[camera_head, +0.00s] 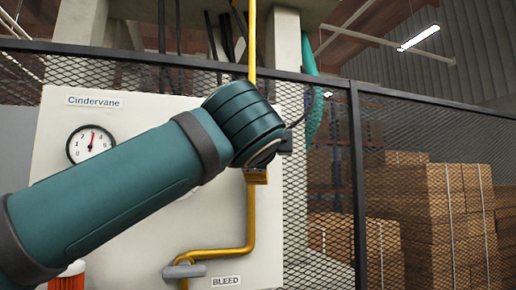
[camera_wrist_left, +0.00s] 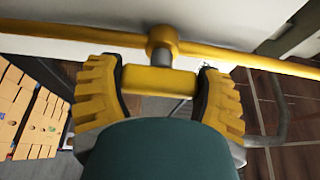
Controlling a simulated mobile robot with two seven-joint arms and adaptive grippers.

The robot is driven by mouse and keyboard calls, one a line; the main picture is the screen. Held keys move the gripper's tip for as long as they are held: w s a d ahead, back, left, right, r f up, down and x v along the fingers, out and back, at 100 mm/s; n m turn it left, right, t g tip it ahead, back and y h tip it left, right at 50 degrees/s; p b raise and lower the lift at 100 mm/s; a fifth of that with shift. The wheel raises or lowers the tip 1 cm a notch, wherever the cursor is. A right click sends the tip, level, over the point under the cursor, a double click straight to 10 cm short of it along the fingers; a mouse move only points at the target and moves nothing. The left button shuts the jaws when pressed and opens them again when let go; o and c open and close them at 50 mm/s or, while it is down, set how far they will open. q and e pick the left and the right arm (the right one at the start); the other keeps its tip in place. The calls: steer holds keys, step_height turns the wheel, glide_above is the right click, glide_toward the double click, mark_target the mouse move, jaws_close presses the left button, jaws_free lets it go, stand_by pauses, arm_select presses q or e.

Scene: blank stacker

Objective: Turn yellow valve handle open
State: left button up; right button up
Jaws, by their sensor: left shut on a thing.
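The yellow valve handle (camera_wrist_left: 160,80) is a short bar in the left wrist view. A grey stem joins it to a fitting on the yellow pipe (camera_wrist_left: 70,33), and the bar lies roughly parallel to the pipe. My left gripper (camera_wrist_left: 161,88) has its yellow, dark-padded fingers at both ends of the bar, shut on it. In the head view my left arm reaches across the panel to the pipe (camera_head: 250,220); its wrist hides the handle and most of the gripper. My right gripper is not in view.
The white Cindervane panel (camera_head: 140,110) carries a gauge (camera_head: 90,144). A grey lever (camera_head: 184,271) sits low beside the BLEED label (camera_head: 225,281). Mesh fencing (camera_head: 335,190) stands around and right of the panel, with stacked boxes (camera_head: 430,215) behind it.

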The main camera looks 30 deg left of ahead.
arm_select(q)
steer(key=shift+d+f, duration=0.1)
stand_by(0.4)
steer(key=o, duration=1.1)
steer(key=shift+o, duration=0.2)
steer(key=shift+s, duration=0.1)
steer(key=v, duration=1.2)
